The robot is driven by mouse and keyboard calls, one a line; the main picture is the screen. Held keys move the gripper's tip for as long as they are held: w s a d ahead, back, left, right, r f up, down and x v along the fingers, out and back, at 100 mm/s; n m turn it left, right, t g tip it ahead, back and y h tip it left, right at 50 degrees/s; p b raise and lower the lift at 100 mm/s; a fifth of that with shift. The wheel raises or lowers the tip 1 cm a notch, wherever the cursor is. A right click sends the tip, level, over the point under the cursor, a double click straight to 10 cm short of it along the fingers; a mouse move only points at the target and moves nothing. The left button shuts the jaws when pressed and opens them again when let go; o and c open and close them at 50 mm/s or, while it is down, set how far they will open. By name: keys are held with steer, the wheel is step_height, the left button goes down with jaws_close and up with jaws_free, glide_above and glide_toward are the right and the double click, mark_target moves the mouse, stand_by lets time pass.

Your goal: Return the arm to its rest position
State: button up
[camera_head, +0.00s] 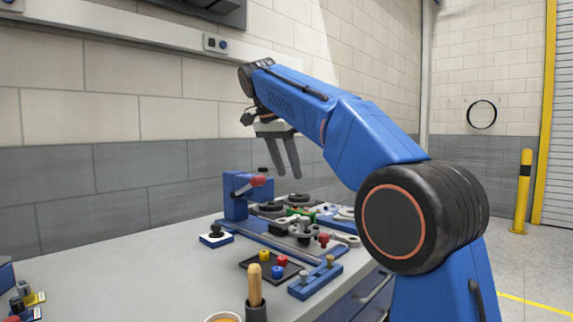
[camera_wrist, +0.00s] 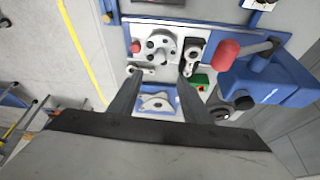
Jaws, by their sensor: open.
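My gripper (camera_head: 286,158) hangs from the end of my blue arm above the far part of the workbench, in the head view. Its two fingers point down and stand apart, with nothing between them in the air. In the wrist view my gripper (camera_wrist: 157,88) shows both fingers spread over the fixture area. The blue chassis fixture (camera_head: 236,200), with a red-handled clamp (camera_head: 258,181), stands below and a little left of the fingers. The red handle (camera_wrist: 226,52) and a grey round flanged part (camera_wrist: 158,46) also show in the wrist view.
On the workbench (camera_head: 140,270) are a black stand (camera_head: 216,236), a dark tray (camera_head: 256,268) with yellow, red and blue pegs, a blue block (camera_head: 315,280) and a wooden-handled tool (camera_head: 254,287). A brick wall (camera_head: 110,190) runs behind. A yellow post (camera_head: 522,190) stands on the floor at right.

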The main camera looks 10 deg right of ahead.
steer(key=shift+s+a+r, duration=0.2)
steer(key=shift+r, duration=0.4)
steer(key=s+d+f+n+y, duration=0.1)
steer(key=s+d+f+n, duration=0.1)
steer(key=s+d+f, duration=0.3)
steer(key=s+d+f+n+t, duration=0.1)
steer(key=s+d+f+n, duration=0.2)
steer(key=s, duration=0.5)
steer(key=s+d+f+n+y, duration=0.1)
steer(key=s+d+f+n, duration=0.15)
steer(key=s+f, duration=0.35)
steer(key=s+d+f+n+y, duration=0.1)
steer(key=s+f+n, duration=0.1)
steer(key=s+f, duration=0.8)
steer(key=s+d+f+n+t, duration=0.1)
steer(key=s+d+f+n, duration=0.1)
steer(key=s+f, duration=0.8)
step_height(320, 180, down, 5)
steer(key=shift+s+f+t+y, duration=0.2)
steer(key=shift+t+y, duration=0.1)
steer(key=shift+y, duration=0.1)
